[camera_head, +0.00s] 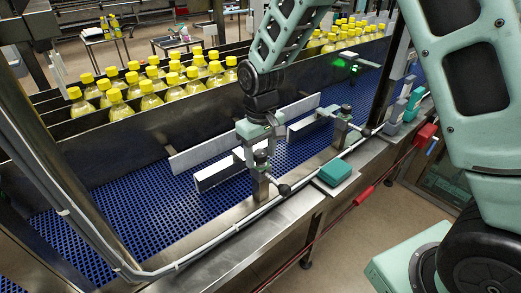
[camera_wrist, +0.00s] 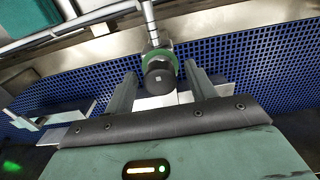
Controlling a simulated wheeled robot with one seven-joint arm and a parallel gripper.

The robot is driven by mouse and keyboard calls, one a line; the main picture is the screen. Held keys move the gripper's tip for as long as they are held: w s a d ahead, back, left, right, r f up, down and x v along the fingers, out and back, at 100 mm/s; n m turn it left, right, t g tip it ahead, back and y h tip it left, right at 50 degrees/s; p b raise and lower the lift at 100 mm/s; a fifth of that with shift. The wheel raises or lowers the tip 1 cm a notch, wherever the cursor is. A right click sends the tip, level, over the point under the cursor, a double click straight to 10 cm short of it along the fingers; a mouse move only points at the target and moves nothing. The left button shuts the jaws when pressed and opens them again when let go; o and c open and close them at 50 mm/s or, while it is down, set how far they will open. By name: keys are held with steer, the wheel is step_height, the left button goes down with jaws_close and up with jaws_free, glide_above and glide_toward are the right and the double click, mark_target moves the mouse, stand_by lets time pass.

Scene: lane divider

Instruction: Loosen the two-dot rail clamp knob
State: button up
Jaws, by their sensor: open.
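Two rail clamps stand along the near side of the conveyor in the head view: a near clamp (camera_head: 261,176) and a farther clamp (camera_head: 342,127). My gripper (camera_head: 260,148) points down above the near clamp. In the wrist view my gripper (camera_wrist: 160,72) is open, its two fingers apart. A round black knob (camera_wrist: 158,78) with a small pale mark and a green collar behind it sits between the fingertips, with a gap visible on both sides. I cannot make out any dots, so I cannot tell which clamp has two.
Pale lane rails (camera_head: 218,172) stand over the blue mesh belt (camera_head: 150,215). Yellow-capped bottles (camera_head: 145,90) fill the lanes behind a metal wall. A teal box (camera_head: 335,172) sits on the near ledge. A black-tipped handle (camera_head: 284,189) sticks out beside the near clamp.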

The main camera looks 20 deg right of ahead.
steer(key=shift+f, duration=0.1)
steer(key=c, duration=1)
steer(key=shift+o, duration=0.2)
steer(key=shift+n, duration=0.3)
steer(key=n, duration=0.9)
steer(key=n+p, duration=0.2)
steer(key=n, duration=0.2)
steer(key=shift+n+p, duration=1.1)
steer(key=shift+n, duration=1.3)
steer(key=shift+s, duration=0.1)
